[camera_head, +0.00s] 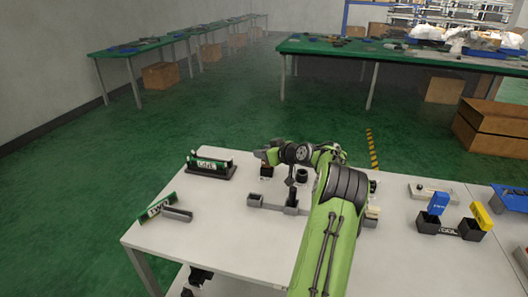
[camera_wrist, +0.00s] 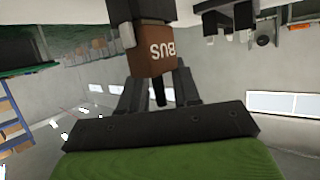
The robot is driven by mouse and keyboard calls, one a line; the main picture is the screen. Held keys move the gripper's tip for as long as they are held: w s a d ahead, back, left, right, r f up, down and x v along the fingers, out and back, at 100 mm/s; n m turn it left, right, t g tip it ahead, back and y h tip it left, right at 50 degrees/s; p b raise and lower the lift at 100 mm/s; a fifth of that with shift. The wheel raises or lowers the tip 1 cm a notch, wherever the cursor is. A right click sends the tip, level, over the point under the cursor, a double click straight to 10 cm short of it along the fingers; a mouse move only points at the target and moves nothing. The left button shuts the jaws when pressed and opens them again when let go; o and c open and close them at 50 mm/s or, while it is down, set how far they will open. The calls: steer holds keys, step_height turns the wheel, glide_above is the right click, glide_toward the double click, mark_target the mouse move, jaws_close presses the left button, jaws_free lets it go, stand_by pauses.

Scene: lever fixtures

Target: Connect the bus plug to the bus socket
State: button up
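A brown block lettered BUS, the bus plug (camera_wrist: 150,58), fills the upper middle of the wrist view, its lettering upside down. A thin dark rod (camera_wrist: 160,92) runs from it between my fingers. My gripper (camera_wrist: 160,75) has one finger on each side, and the fingertips appear closed on the block. A dark piece (camera_wrist: 140,12) adjoins the block's far end; I cannot tell whether it is the bus socket or whether the two are joined. In the head view my gripper (camera_head: 263,156) is over the small brown plug (camera_head: 266,171) near the table's back.
The white table (camera_head: 170,250) carries a green lettered block in a dark holder (camera_head: 210,168), a tilted green piece with a grey bar (camera_head: 165,208), and a grey fixture (camera_head: 270,202). Blue and yellow levers (camera_head: 452,215) stand at right. The front left of the table is clear.

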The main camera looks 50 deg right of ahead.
steer(key=shift+o, duration=0.7)
steer(key=p+v, duration=0.2)
steer(key=v, duration=1.3)
steer(key=shift+s+p, duration=0.35)
steer(key=shift+p, duration=0.05)
steer(key=shift+w+a+r, duration=0.1)
steer(key=shift+a+r, duration=0.05)
